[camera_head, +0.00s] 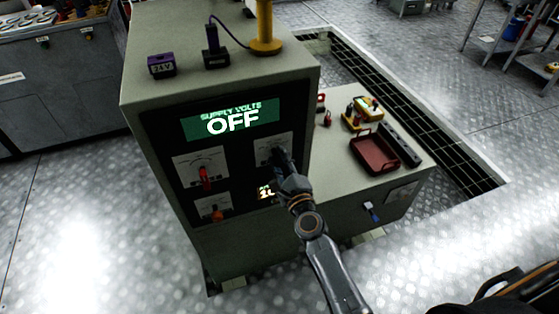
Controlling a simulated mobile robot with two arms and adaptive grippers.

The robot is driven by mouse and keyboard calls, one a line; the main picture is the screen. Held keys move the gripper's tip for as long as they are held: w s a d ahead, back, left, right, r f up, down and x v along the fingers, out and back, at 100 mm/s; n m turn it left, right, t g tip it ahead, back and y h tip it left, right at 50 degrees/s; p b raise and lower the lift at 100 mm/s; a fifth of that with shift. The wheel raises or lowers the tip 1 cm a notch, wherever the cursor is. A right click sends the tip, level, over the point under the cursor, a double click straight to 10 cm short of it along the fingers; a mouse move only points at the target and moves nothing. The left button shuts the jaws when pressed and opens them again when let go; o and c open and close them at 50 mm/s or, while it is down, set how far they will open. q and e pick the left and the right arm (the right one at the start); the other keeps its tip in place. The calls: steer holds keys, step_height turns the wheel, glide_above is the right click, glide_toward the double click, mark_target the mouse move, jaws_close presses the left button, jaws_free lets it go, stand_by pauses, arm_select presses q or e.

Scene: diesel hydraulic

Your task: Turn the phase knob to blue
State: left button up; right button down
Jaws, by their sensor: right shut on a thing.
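A grey console (215,92) stands in the middle, with a dark front panel. Its green display (232,122) reads "SUPPLY VOLTS OFF". The panel has a dial with a red knob (206,178) at left and one with an orange-red knob (216,213) lower left. My right gripper (280,160) reaches the upper right dial plate (264,149) and is shut on the knob there. The gripper hides this knob, so its pointer and colour marks cannot be read. Which knob is the phase knob cannot be told. My left gripper is not in view.
A small lit readout (266,191) sits beside my right wrist, partly covered. A lower bench at right bears a red tray (374,153) and a yellow device (366,108). A "24 V" block (162,65) and a yellow post (265,30) stand on the console.

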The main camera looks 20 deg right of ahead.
steer(key=shift+m, duration=1.2)
steer(key=c, duration=1)
jaws_free()
steer(key=s, duration=1.2)
steer(key=shift+d, duration=0.25)
steer(key=shift+f, duration=0.1)
